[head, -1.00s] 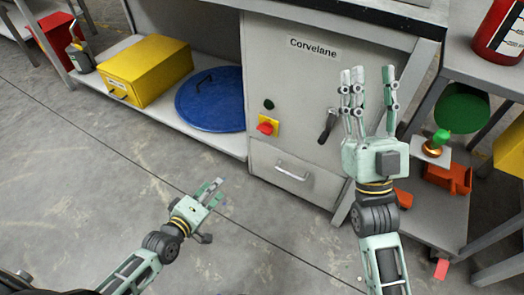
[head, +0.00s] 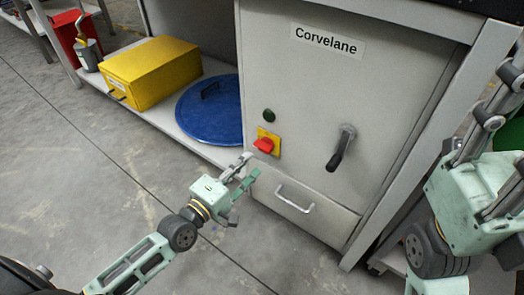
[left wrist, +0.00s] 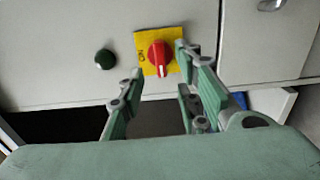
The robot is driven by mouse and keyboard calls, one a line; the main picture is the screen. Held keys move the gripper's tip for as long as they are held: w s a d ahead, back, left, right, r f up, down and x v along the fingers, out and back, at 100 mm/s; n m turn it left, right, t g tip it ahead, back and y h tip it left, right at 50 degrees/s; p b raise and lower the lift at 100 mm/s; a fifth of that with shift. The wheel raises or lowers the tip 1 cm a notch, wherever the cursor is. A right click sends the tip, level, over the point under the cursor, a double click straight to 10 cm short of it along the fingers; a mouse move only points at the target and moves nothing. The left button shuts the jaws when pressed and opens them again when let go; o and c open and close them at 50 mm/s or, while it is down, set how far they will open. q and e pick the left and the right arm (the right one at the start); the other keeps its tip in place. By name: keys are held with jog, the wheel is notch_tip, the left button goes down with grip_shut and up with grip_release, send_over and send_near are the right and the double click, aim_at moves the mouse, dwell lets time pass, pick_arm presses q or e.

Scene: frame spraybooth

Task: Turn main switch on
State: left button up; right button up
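The main switch is a red rotary knob (head: 264,145) on a yellow plate (head: 275,139), on the front of the grey Corvelane cabinet (head: 300,95). In the left wrist view the red knob (left wrist: 160,55) shows a white mark, and the yellow plate (left wrist: 144,43) carries lettering reading ON. My left gripper (head: 245,172) is just below and in front of the switch, its fingers apart and empty. In the left wrist view the fingers (left wrist: 160,95) stand open, with the knob beyond them, not touched. My right gripper (head: 495,110) is at the right edge, partly cut off.
A dark green round button (head: 269,115) sits above the switch. A black lever handle (head: 341,148) and a drawer handle (head: 295,199) stick out from the cabinet. A blue round lid (head: 208,112) and a yellow box (head: 150,72) lie on the low shelf at left.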

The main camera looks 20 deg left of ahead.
aim_at(261, 150)
pick_arm(q)
jog(key=b+x, duration=0.1)
jog(key=x, duration=0.5)
jog(key=shift+w+b, duration=0.1)
jog(key=shift+b, duration=0.3)
jog(key=shift+c, duration=0.2)
grip_shut()
